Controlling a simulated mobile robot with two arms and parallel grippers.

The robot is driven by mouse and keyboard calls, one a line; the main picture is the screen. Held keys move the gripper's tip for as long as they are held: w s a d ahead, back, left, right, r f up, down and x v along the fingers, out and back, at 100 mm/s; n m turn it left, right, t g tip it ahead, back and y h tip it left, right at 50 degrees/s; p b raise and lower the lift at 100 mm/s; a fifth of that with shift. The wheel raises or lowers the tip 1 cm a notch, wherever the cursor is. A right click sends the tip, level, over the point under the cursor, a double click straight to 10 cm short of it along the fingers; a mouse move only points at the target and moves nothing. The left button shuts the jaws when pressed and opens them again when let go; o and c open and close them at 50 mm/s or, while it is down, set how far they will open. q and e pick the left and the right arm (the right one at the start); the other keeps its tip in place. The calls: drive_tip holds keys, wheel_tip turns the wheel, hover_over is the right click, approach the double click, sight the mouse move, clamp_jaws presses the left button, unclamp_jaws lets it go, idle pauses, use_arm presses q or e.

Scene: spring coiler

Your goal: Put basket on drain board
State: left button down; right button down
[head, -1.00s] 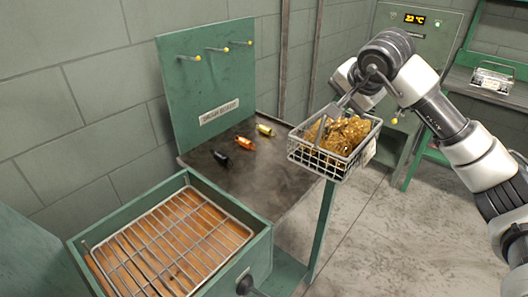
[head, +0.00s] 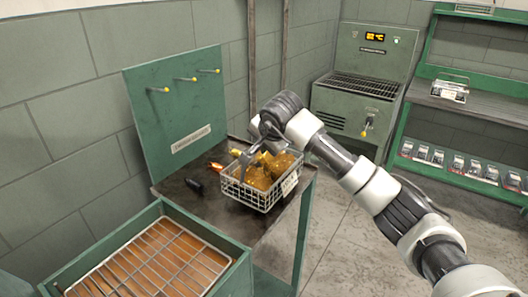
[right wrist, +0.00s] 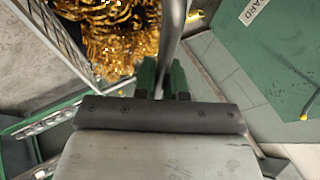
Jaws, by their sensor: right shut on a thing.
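A wire basket (head: 249,197) filled with golden coiled pieces (head: 258,178) is over the right front part of a dark worktop (head: 212,200). I cannot tell whether it touches the surface. My right gripper (head: 265,138) is above the basket, shut on its handle. In the right wrist view the gripper's green-tipped fingers (right wrist: 163,80) close around the grey handle bar (right wrist: 172,45). A sign (head: 190,139) on the green panel behind the worktop ends in "ARD" in the right wrist view (right wrist: 258,10). My left gripper is not in view.
A green tray (head: 236,272) with a wire rack (head: 150,262) is at the lower left. A black item (head: 194,186) and an orange one (head: 215,167) lie on the worktop. Yellow-tipped pegs stick out of the panel. A green machine (head: 358,90) and shelves (head: 480,110) stand behind.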

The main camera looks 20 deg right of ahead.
wheel_tip(320, 180, down, 3)
drive_tip(key=shift+r, duration=0.2)
drive_tip(key=shift+f, duration=0.15)
drive_tip(key=c, duration=1.2)
unclamp_jaws()
drive_tip(key=shift+s+r, duration=0.2)
drive_tip(key=shift+r, duration=0.2)
drive_tip(key=v, duration=1.1)
drive_tip(key=shift+s+r+b, duration=0.1)
drive_tip(key=shift+s+b, duration=0.05)
drive_tip(key=shift+b, duration=0.2)
